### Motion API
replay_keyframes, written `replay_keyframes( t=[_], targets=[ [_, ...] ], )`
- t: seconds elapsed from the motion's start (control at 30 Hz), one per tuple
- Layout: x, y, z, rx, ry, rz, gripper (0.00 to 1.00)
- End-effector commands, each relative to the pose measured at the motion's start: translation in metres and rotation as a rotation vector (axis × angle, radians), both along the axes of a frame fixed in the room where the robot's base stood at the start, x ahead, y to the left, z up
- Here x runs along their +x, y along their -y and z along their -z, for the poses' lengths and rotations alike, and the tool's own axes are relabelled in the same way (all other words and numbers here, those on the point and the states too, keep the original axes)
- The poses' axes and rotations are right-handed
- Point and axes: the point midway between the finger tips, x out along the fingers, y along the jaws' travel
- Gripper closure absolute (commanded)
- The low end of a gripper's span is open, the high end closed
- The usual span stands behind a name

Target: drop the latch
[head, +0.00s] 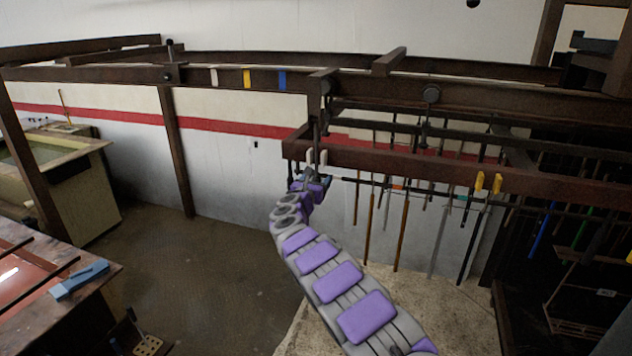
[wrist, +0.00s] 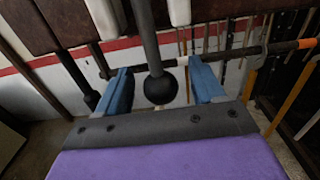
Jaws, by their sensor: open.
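My gripper (head: 315,165) is raised to the rack rail (head: 390,155). In the wrist view its two blue fingers (wrist: 160,72) are apart, with a dark rod ending in a round ball (wrist: 160,88) showing between them. The fingers do not appear closed on the rod. In the head view a dark upright piece (head: 317,115) hangs from the upper beam just above my gripper. It seems to be the same rod, and it may be the latch, but my gripper partly hides its lower end.
The upper beam (head: 130,74) carries white, yellow and blue marks. Several long-handled tools (head: 405,230) hang behind the rail. Yellow pieces (head: 480,181) sit on the rail to the right. A bench with a blue block (head: 80,280) stands at left. The floor (head: 190,270) between is clear.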

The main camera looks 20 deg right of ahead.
Motion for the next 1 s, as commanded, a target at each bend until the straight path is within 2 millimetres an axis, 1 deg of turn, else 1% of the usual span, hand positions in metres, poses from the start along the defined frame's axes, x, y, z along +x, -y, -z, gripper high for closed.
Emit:
replay_keyframes(
  t=[0.17,0.73,0.9,1.0],
  targets=[
    [-0.002,-0.002,0.001,-0.001,-0.001,-0.001,0.32],
    [-0.048,-0.036,0.001,-0.004,-0.002,-0.002,0.32],
    [-0.056,-0.042,0.000,0.000,0.000,-0.002,0.32],
    [-0.056,-0.042,0.000,0.001,0.000,-0.001,0.32]
  ],
)
